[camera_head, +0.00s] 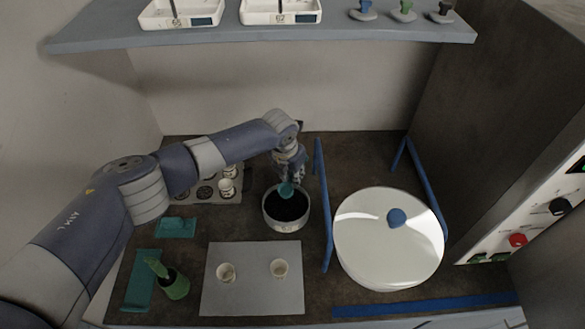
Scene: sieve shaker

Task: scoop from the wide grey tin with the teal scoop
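The wide grey tin (270,222) stands on the dark bench left of the large white lidded pan. It holds dark, near-black material. My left gripper (290,178) reaches in from the left and points down above the tin. The teal scoop (286,189) is at its fingertips, with its bowl over the far part of the tin's opening. The fingers look closed around the scoop's handle, which they mostly hide. I cannot tell whether the scoop touches the dark material. My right gripper is not in view.
A white lidded pan (375,250) stands between blue rails (322,200). A grey mat (252,304) in front carries two small cups. A green pot (175,286) stands at front left. A rack of cups (228,188) is behind my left arm. A shelf (300,33) hangs above.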

